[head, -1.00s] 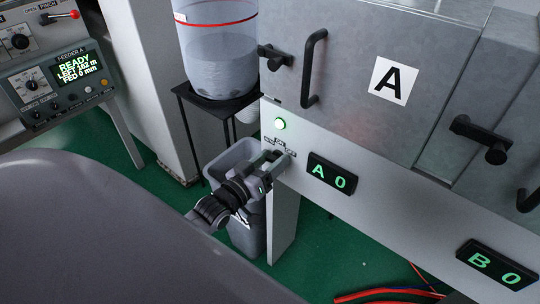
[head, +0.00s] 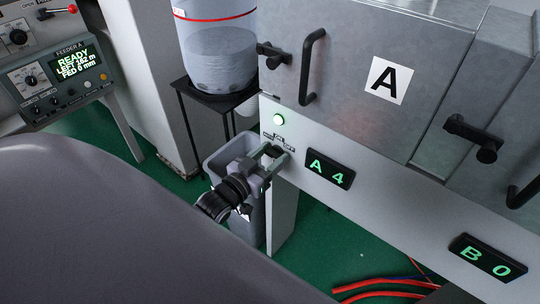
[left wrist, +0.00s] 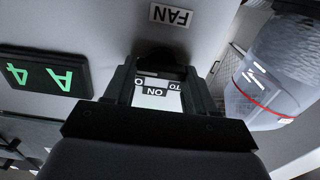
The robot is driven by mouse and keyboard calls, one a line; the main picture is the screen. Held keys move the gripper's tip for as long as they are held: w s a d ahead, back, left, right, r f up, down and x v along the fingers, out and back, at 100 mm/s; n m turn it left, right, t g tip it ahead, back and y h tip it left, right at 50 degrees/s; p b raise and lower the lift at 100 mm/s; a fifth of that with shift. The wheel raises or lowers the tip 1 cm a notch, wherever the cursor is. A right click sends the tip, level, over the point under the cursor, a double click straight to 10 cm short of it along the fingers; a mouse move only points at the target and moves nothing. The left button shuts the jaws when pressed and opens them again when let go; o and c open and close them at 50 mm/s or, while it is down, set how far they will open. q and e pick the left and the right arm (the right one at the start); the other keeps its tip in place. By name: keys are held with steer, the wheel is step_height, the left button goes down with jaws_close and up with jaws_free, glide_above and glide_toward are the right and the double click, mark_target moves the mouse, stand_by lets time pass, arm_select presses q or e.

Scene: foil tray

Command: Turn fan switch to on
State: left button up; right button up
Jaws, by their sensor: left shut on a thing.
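The fan switch (head: 272,152) is a small dark knob on the pale panel under door A, just below a lit green lamp (head: 279,120). My left gripper (head: 274,157) is at the panel, shut on the knob with a finger on either side. In the left wrist view the dark knob (left wrist: 160,70) shows between the fingers, mostly hidden by them. An ON label (left wrist: 156,91) is visible between the fingers, with parts of other labels beside it. A FAN label (left wrist: 171,15) shows upside down. Which mark the knob points to cannot be told. My right gripper is not in view.
Display A (head: 330,169) reads 4 and display B (head: 487,257) reads 0. A grey bin (head: 217,161) stands below my left gripper. A clear container (head: 217,62) stands on a black stand at left. Red hoses (head: 385,290) lie on the green floor.

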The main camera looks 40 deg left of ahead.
arm_select(q)
steer(key=o, duration=1)
steer(key=shift+o, duration=0.2)
steer(key=shift+s, duration=0.1)
steer(key=s, duration=0.7)
steer(key=shift+a, duration=0.25)
steer(key=s+d+f+m+g+h+p, duration=0.1)
steer(key=s+d+f+g+p, duration=0.1)
steer(key=s+d+f+g, duration=0.5)
steer(key=s+d+f, duration=0.2)
steer(key=s+d, duration=0.1)
steer(key=s, duration=0.2)
steer(key=shift+f+g, duration=0.2)
steer(key=shift+g, duration=0.1)
